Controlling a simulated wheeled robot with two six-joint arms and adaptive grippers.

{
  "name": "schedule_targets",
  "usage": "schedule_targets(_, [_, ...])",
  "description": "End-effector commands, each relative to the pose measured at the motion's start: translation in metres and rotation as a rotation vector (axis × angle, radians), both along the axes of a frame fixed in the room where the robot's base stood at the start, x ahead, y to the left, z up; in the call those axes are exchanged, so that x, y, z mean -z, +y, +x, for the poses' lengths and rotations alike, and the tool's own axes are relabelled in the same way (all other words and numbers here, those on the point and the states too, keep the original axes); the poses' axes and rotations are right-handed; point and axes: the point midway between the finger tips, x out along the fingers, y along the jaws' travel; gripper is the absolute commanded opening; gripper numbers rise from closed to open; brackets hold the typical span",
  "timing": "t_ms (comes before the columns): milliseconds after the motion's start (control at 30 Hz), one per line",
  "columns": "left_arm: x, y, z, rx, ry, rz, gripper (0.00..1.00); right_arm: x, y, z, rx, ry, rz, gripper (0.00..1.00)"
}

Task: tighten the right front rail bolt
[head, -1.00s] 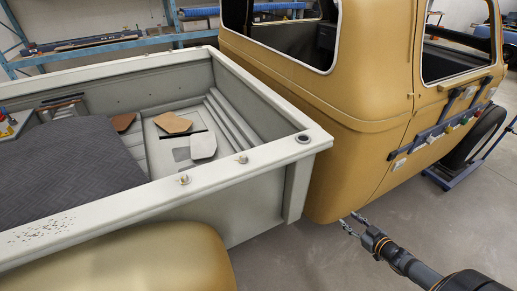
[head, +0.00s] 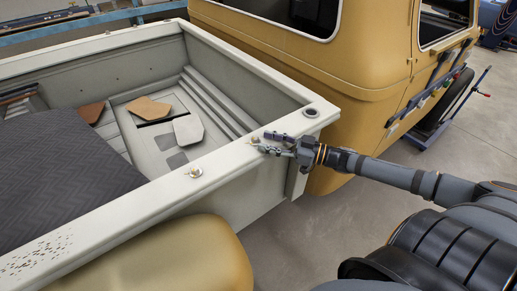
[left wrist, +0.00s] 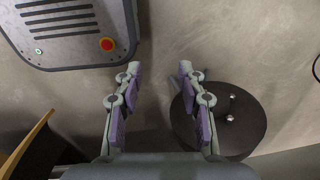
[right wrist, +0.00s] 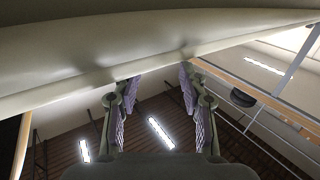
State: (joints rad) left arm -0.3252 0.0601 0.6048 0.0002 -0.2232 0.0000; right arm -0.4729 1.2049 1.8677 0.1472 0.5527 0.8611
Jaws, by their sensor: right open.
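The front rail bolt (head: 254,140) sits on top of the pale truck-bed rail (head: 130,210), near the front corner in the head view. A second bolt (head: 195,171) is further back on the same rail. My right gripper (head: 265,143) is open, with its fingertips at the front bolt; I cannot tell whether they touch it. In the right wrist view the open fingers (right wrist: 159,76) reach up to the rail's pale edge, and no bolt can be made out there. My left gripper (left wrist: 160,72) is open and empty, away from the truck bed.
A round socket (head: 311,112) is at the rail corner, beside the tan cab (head: 370,110). A dark quilted cover (head: 65,165) and several loose panels lie in the bed. The left wrist view shows a grey panel with a red button (left wrist: 107,44) and a dark round base (left wrist: 240,122).

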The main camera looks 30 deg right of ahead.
Motion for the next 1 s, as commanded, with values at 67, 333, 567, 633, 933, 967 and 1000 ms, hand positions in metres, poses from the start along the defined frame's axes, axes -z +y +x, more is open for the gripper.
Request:
schedule_targets(67, [0.026, 0.016, 0.016, 0.007, -0.021, 0.019, 0.40, 0.009, 0.009, 0.010, 0.000, -0.008, 0.000, 0.42])
schedule_targets(333, [0.047, 0.026, 0.050, 0.013, -0.073, 0.032, 0.40, 0.003, 0.022, 0.025, 0.000, -0.001, -0.001, 0.42])
schedule_targets(567, [0.051, 0.006, 0.023, 0.003, -0.034, 0.007, 0.40, -0.001, 0.023, 0.027, 0.003, 0.000, 0.000, 0.42])
schedule_targets(633, [0.051, 0.007, 0.021, 0.004, -0.031, 0.009, 0.40, -0.001, 0.023, 0.027, 0.003, 0.000, 0.000, 0.42])
schedule_targets(933, [0.050, 0.014, 0.028, 0.007, -0.041, 0.018, 0.40, 0.000, 0.023, 0.027, 0.003, 0.000, 0.000, 0.07])
schedule_targets(967, [0.050, 0.014, 0.029, 0.007, -0.042, 0.017, 0.40, 0.000, 0.023, 0.027, 0.003, 0.000, 0.000, 0.03])
schedule_targets(1000, [0.050, 0.014, 0.030, 0.007, -0.044, 0.017, 0.40, 0.000, 0.023, 0.027, 0.003, 0.000, 0.000, 0.00])
